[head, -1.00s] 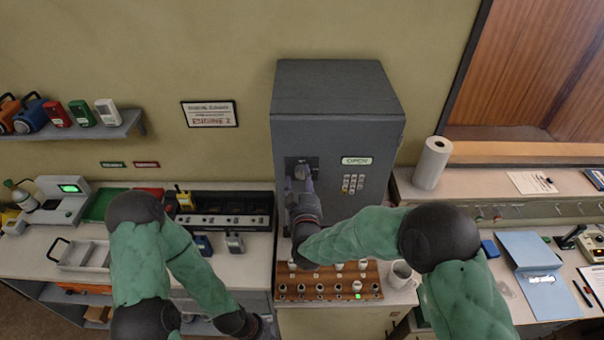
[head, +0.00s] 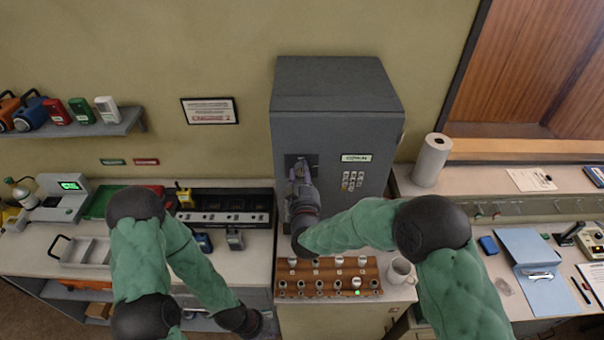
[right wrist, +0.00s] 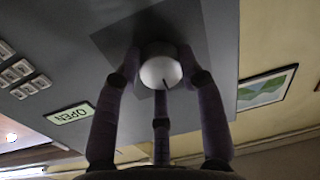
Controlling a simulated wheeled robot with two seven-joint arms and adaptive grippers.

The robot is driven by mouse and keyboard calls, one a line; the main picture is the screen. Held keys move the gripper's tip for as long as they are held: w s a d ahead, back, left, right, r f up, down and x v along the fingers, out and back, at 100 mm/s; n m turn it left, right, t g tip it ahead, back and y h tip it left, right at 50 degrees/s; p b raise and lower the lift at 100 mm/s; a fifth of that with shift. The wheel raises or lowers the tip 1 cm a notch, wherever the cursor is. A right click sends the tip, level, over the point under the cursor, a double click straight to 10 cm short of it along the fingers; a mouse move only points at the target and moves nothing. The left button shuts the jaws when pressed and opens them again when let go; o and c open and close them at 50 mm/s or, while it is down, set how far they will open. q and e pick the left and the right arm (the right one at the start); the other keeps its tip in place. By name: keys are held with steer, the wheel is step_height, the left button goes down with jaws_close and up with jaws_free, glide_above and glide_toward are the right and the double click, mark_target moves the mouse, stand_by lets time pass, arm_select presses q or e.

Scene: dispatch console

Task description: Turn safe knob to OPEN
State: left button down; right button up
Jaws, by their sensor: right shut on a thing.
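The grey safe (head: 345,100) stands on the counter, with an OPEN label (head: 356,158) and a keypad (head: 352,181) on its front. In the right wrist view the OPEN label (right wrist: 69,114) is left of the round, pale safe knob (right wrist: 161,70), which has a dark pointer line. My right gripper (head: 300,180) is at the knob, and in the right wrist view its fingers (right wrist: 160,75) are closed around it. In the head view the gripper hides the knob. My left gripper (head: 262,328) is low at the bottom edge; its fingers do not show clearly.
A wooden rack (head: 330,283) with several round pieces and a white mug (head: 401,272) stand in front of the safe. A paper roll (head: 431,160) stands to the right. A tray (head: 80,252) and a charger row (head: 225,218) are on the left counter.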

steer(key=shift+d+r+m+t+h+b, duration=0.15)
steer(key=shift+m+h+b, duration=0.1)
steer(key=shift+m+b, duration=3.7)
steer(key=shift+r+m+t+h+b, duration=0.15)
steer(key=shift+m+b, duration=2.15)
steer(key=shift+b, duration=3.15)
steer(key=shift+d+r+m+t+h+b, duration=0.1)
steer(key=shift+m+h+b, duration=0.2)
steer(key=shift+m+b, duration=3.65)
steer(key=shift+n+b, duration=0.7)
steer(key=shift+b, duration=0.05)
steer(key=o, duration=1)
steer(key=shift+o, duration=0.7)
steer(key=shift+w+d+f, duration=0.1)
steer(key=shift+f, duration=0.15)
